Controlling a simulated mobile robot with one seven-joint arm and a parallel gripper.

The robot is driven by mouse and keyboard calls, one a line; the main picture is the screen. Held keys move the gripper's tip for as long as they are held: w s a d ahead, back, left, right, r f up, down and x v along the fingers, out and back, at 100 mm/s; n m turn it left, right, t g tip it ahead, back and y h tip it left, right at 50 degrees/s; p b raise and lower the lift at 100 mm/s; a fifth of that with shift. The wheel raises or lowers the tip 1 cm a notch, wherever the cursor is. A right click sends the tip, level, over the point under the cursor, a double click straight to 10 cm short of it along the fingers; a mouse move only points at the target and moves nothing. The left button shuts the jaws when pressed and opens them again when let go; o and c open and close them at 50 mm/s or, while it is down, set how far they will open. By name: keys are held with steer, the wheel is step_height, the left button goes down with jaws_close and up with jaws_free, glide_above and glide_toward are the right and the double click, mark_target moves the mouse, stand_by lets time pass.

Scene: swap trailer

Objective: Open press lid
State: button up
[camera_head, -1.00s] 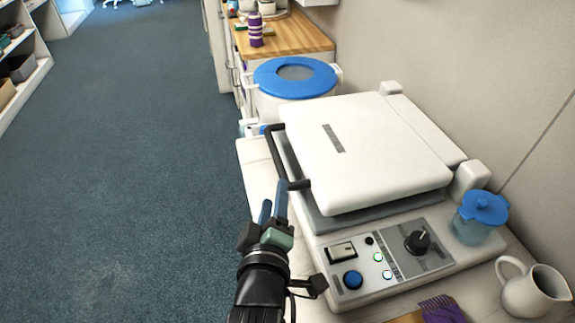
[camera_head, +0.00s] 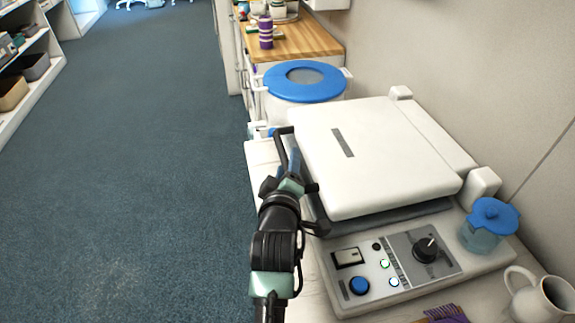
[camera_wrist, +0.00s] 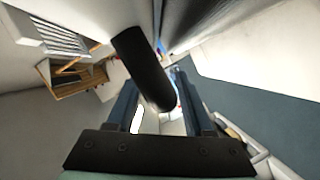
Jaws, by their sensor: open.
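The press lid (camera_head: 370,155) is a flat white slab lying roughly level over the press base (camera_head: 450,262), with a dark plate edge under it. Its black bar handle (camera_head: 279,140) sticks out at the lid's left side. My gripper (camera_head: 293,162) is at this handle, with its blue fingers open. In the wrist view the handle (camera_wrist: 143,65) runs slantwise between and beyond the open fingers; I cannot tell if they touch it. My wrist hides the near part of the handle in the head view.
The base front has a control panel with a black knob (camera_head: 427,249) and a blue button (camera_head: 359,286). A blue-lidded jar (camera_head: 487,228) and a white pitcher (camera_head: 540,296) stand at right. A blue-lidded bucket (camera_head: 303,80) stands behind. Carpet at left is clear.

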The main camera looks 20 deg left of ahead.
steer(key=shift+c, duration=0.3)
jaws_close()
stand_by(1.1)
